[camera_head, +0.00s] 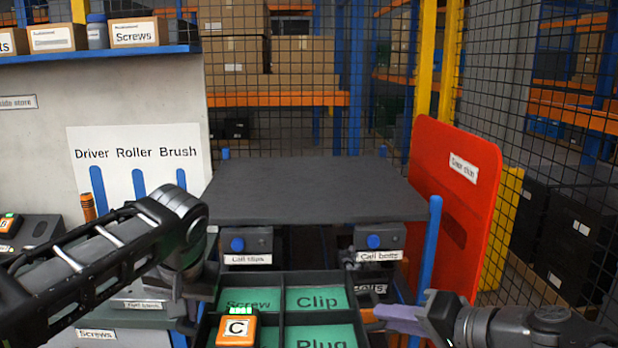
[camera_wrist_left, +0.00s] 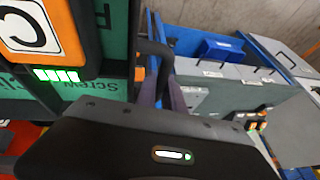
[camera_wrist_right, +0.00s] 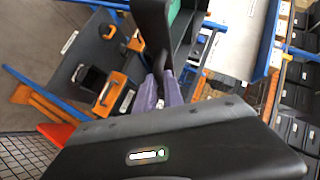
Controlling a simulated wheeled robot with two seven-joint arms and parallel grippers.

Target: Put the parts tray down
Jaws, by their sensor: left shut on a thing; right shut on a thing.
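The parts tray (camera_head: 280,300), dark with green-floored compartments, is at the bottom middle of the head view, its near part cut off. I read Screw, Clip and Plug on its floors. An orange block marked C (camera_head: 236,328) sits in a left compartment; it also shows in the left wrist view (camera_wrist_left: 45,30). My left gripper (camera_head: 192,312) is at the tray's left side, shut on its black handle (camera_wrist_left: 158,60). My right gripper (camera_head: 385,315) is at the right side, shut on the other black handle (camera_wrist_right: 152,35). The tray is held in front of a bare grey tabletop (camera_head: 310,190).
Two grey boxes with blue buttons (camera_head: 237,244) (camera_head: 373,242) hang under the tabletop's front edge. A blue post (camera_head: 430,260) and a red panel (camera_head: 455,200) stand at the right. A white Driver Roller Brush board (camera_head: 140,160) is at the left. Mesh fencing stands behind.

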